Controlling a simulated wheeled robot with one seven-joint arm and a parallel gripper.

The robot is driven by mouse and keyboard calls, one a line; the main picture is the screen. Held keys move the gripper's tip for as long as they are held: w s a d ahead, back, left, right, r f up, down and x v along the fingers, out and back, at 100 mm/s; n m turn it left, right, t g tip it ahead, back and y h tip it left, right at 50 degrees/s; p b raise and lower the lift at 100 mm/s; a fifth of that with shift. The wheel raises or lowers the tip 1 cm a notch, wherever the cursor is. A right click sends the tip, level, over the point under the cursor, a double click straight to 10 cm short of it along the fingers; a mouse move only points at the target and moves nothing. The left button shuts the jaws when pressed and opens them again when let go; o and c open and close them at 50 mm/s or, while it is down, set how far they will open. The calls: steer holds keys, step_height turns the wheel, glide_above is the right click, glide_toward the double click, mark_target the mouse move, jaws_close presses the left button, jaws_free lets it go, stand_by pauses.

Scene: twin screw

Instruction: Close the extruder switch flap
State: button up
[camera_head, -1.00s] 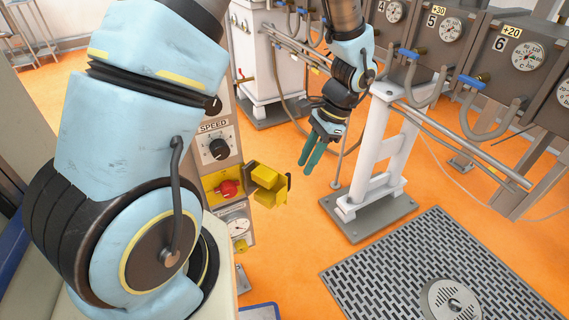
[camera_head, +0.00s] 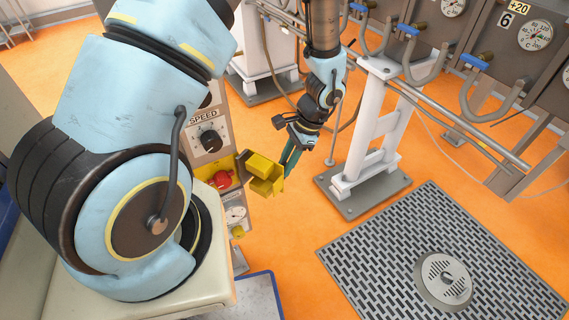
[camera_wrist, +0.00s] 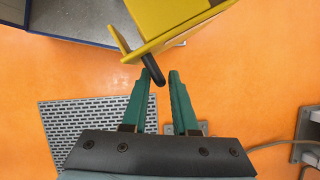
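The yellow extruder switch flap (camera_head: 264,176) stands open, swung out from the control panel beside the red switch knob (camera_head: 222,180). In the wrist view the flap (camera_wrist: 165,20) is at the top, with a short dark rod or handle (camera_wrist: 153,72) at its lower edge. My gripper (camera_head: 290,160) is just right of and behind the flap in the head view. In the wrist view my gripper's teal fingers (camera_wrist: 160,78) are apart, with their tips close to the dark rod. Whether they touch it I cannot tell.
A white metal stand (camera_head: 365,140) is right of my gripper. A floor grate (camera_head: 440,255) lies at the lower right. Orange floor is clear between.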

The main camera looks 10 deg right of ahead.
steer(key=shift+a+f, duration=0.25)
steer(key=shift+f, duration=0.35)
jaws_close()
stand_by(1.1)
